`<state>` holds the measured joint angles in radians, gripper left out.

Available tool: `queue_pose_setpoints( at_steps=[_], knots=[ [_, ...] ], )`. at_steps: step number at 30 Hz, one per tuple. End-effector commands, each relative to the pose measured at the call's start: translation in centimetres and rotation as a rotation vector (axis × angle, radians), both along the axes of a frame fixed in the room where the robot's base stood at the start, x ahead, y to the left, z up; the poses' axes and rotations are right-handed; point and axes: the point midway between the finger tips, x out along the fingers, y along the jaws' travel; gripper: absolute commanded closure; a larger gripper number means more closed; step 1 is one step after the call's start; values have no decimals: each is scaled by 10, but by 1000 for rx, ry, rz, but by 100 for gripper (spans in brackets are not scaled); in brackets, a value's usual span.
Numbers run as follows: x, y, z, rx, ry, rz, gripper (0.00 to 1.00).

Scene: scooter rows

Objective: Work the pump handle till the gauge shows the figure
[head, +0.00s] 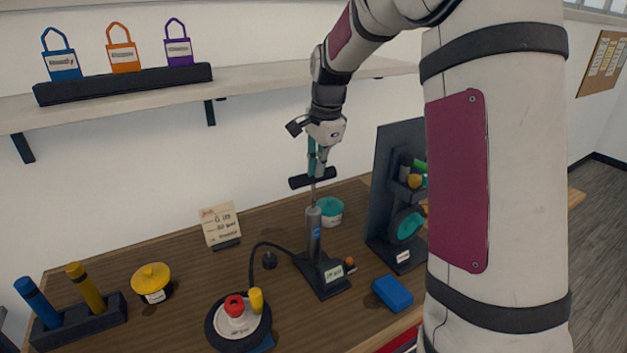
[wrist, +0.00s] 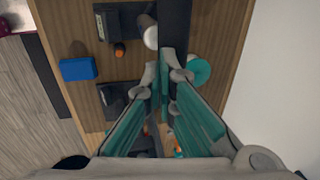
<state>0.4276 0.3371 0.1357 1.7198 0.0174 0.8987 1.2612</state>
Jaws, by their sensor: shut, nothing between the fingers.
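The pump (head: 314,242) stands upright on the bench, its rod raised and topped by a black crossbar handle (head: 300,183). My gripper (head: 317,170) points down at the middle of the handle, shut with nothing between its fingers. I cannot tell whether the fingertips touch the bar. In the wrist view the dark handle (wrist: 173,22) passes just beyond the fingertips (wrist: 164,76). A black hose runs from the pump to a round dark unit (head: 213,325) with a red and a yellow knob. A card (head: 220,224) carries handwriting too small to read surely. No gauge reading is legible.
A teal-lidded jar (head: 331,211) stands close behind the pump. A blue block (head: 393,293) lies to the right, before a dark upright panel (head: 384,205). A yellow-lidded jar (head: 152,282) and a rack (head: 78,325) stand left. A wall shelf (head: 255,75) is behind my arm.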

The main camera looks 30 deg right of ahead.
Motion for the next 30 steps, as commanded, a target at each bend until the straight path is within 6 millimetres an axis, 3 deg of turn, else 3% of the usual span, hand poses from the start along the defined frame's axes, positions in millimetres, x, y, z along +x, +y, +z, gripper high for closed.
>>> queue_pose_setpoints(
  at_steps=[6,12,30],
  knots=[
    [-5,0,40,-2,-5,1,100],
    [-10,0,59,0,-2,0,100],
    [-11,0,63,0,-1,1,100]
  ],
)
